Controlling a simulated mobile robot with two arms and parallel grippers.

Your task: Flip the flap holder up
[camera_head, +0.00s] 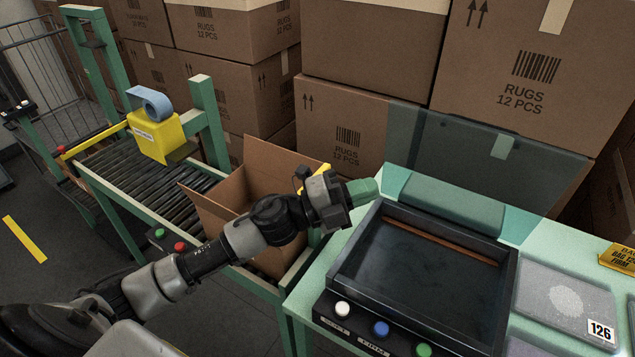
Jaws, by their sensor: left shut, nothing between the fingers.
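My left arm reaches in from the lower left, and its left gripper (364,190) is shut and empty, with its green fingers pointing right. It is above the back left corner of the black tray machine. An open cardboard carton (225,213) stands left of the gripper, with its flaps spread upward and outward. A small yellow piece (318,179), which may be the flap holder, shows at the carton's right side, just behind my wrist. My wrist hides much of it, so its exact position and any contact with a flap cannot be told. My right gripper is not in view.
The black tray machine (343,262) has a clear panel (430,135) raised behind it and buttons in front. A roller conveyor (120,165) with a yellow tape dispenser (153,135) lies to the left. A bagged item (560,290) lies right. Stacked rug cartons (345,50) close off the back.

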